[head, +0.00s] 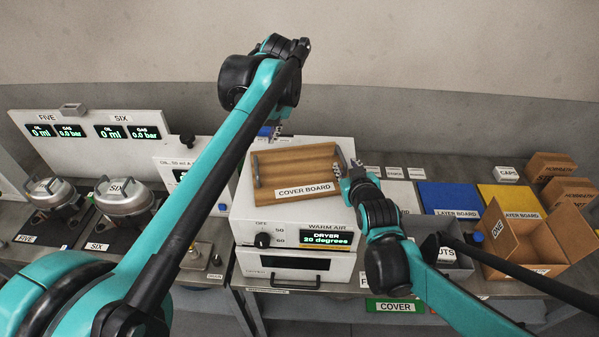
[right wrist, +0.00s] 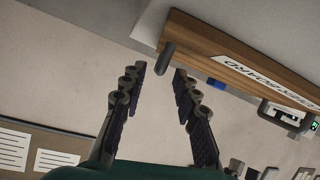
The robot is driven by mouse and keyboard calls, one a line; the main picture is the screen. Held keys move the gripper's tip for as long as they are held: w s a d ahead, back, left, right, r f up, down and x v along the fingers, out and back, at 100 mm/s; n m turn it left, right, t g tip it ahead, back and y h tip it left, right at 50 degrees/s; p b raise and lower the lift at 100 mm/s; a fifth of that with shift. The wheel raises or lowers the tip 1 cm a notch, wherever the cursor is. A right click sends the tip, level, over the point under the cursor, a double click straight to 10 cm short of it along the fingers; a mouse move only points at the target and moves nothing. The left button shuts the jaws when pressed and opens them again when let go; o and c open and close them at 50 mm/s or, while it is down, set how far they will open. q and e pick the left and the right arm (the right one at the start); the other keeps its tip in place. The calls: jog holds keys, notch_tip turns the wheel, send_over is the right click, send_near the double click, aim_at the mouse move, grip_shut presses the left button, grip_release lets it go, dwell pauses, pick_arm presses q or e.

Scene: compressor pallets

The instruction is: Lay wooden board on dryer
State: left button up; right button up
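The wooden cover board (head: 295,162) is over the top of the white dryer (head: 290,234), slightly askew, with a dark handle at each end. I cannot tell whether it lies flush. The right wrist view also shows the board (right wrist: 225,50). My right gripper (head: 352,174) is at the board's right end.
The dryer front reads 20 degrees. Two metal vessels (head: 124,196) stand on the left. Blue (head: 450,198) and yellow (head: 505,200) layer boards lie to the right. An open cardboard box (head: 535,245) stands at the front right. My left arm crosses the left middle.

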jog(key=v, duration=0.8)
jog(key=shift+s+r, duration=0.15)
jog(key=shift+s, duration=0.2)
